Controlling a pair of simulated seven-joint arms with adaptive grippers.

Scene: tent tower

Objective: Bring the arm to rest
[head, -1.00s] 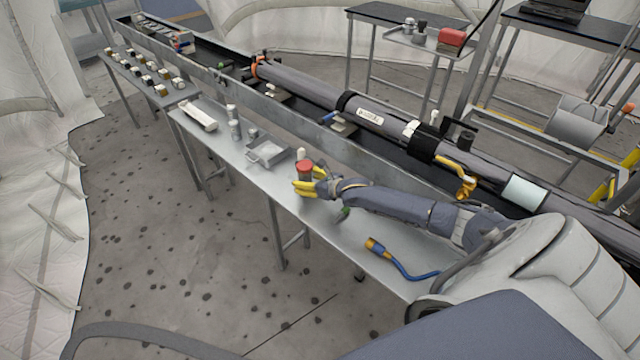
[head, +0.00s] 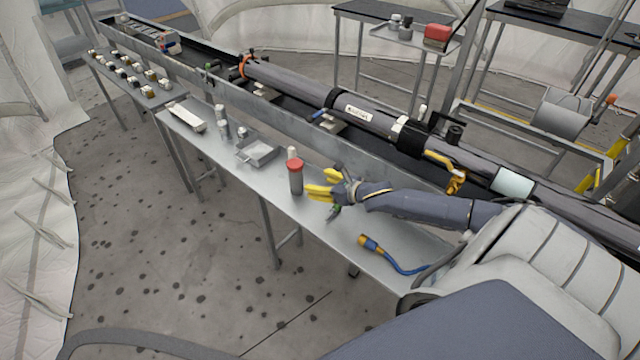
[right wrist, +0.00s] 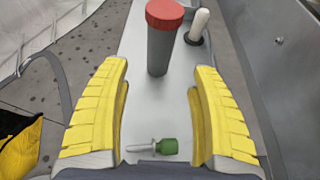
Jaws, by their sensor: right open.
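My right gripper (head: 322,184) has yellow fingers and is open and empty above the metal bench. A grey cylinder with a red cap (head: 296,177) stands upright on the bench, just left of the fingertips and apart from them. In the right wrist view the open fingers (right wrist: 160,105) spread to both sides, and the red-capped cylinder (right wrist: 160,45) stands beyond them, in line with the gap. My left gripper is not in view.
The metal bench (head: 283,203) also holds a grey tray (head: 262,152), a white-topped piece, a green-handled tool (right wrist: 152,147) and a blue cable with a yellow end (head: 370,243). A long dark tube (head: 300,90) runs behind the bench.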

